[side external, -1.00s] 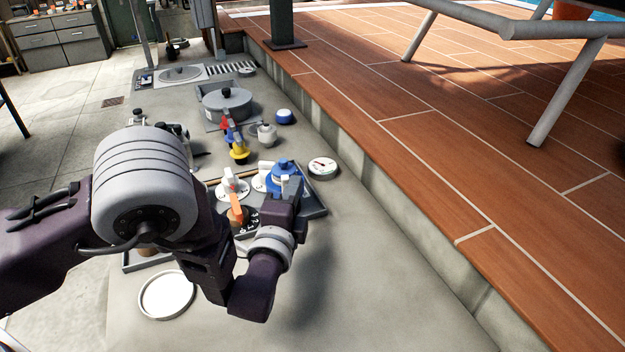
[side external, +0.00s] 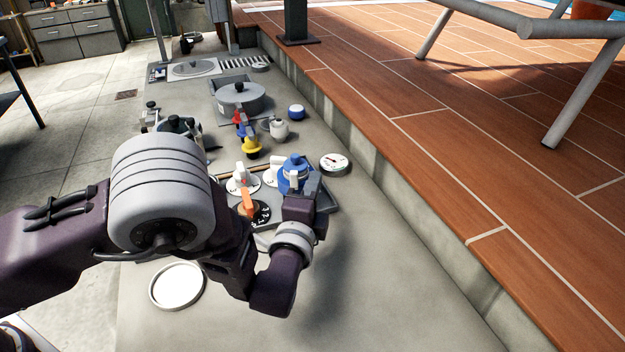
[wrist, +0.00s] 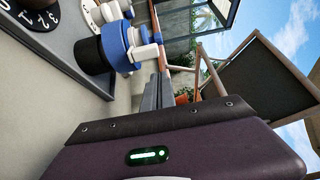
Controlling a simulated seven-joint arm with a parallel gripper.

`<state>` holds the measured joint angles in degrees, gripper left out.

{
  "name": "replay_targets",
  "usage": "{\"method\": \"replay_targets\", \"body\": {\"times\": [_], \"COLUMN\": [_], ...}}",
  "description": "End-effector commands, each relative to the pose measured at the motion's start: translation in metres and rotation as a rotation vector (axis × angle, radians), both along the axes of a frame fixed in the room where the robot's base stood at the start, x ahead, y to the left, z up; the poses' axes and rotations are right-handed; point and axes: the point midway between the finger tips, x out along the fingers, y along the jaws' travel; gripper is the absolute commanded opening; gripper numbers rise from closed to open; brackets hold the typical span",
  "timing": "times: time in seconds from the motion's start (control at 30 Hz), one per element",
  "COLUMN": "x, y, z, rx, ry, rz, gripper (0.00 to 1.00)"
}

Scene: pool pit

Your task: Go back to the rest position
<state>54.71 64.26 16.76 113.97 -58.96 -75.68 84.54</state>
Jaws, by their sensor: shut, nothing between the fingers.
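My gripper (side external: 312,184) hangs low at the end of my arm in the side view, close beside the blue knob (side external: 292,172). From this angle I cannot tell whether they touch. In the wrist view, my gripper's grey fingers (wrist: 152,94) lie together with nothing between them. The blue knob there (wrist: 117,40) stands on its black base to the left of the fingers, with a gap between. My wrist and forearm hide part of the grey tray in the side view.
The grey tray (side external: 322,201) also holds an orange-handled dial (side external: 248,204) and a white knob (side external: 242,180). A round gauge (side external: 334,162) lies behind it. A yellow valve (side external: 252,147) and grey pot (side external: 240,98) stand farther back. The raised tiled deck (side external: 480,150) edges the right.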

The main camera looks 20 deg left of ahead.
Motion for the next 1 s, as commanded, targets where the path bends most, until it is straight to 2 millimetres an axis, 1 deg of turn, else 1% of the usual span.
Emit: {"method": "replay_targets", "body": {"times": [0.03,0.07,0.2,0.3,0.4,0.5,0.57,0.67,0.73,0.77,0.87,0.9,0.93,0.97,1.0], "x": [0.005,0.007,-0.036,-0.062,-0.079,-0.089,-0.092,-0.093,-0.089,-0.085,-0.063,-0.057,-0.054,-0.055,-0.059], "y": [-0.011,-0.018,-0.021,-0.021,-0.022,-0.022,-0.022,-0.023,-0.021,-0.019,-0.01,-0.006,-0.003,0.001,0.005], "z": [0.0,0.0,0.0,-0.001,-0.001,-0.001,0.0,0.0,0.002,0.005,0.024,0.037,0.049,0.063,0.082], "rx": [-0.003,-0.003,0.003,0.002,-0.001,0.001,0.0,0.0,-0.037,-0.085,-0.389,-0.551,-0.673,-0.786,-0.924], "ry": [-0.003,-0.003,0.003,0.005,0.003,0.002,0.0,0.0,0.018,0.037,0.17,0.239,0.29,0.341,0.405], "rz": [-0.002,-0.003,-0.004,-0.002,0.0,0.001,0.001,0.0,0.005,0.01,0.028,0.032,0.033,0.033,0.031], "gripper": [0.0,0.0,0.0,0.0,0.0,0.0,0.0,0.0,0.0,0.0,0.0,0.0,0.0,0.0,0.0]}}
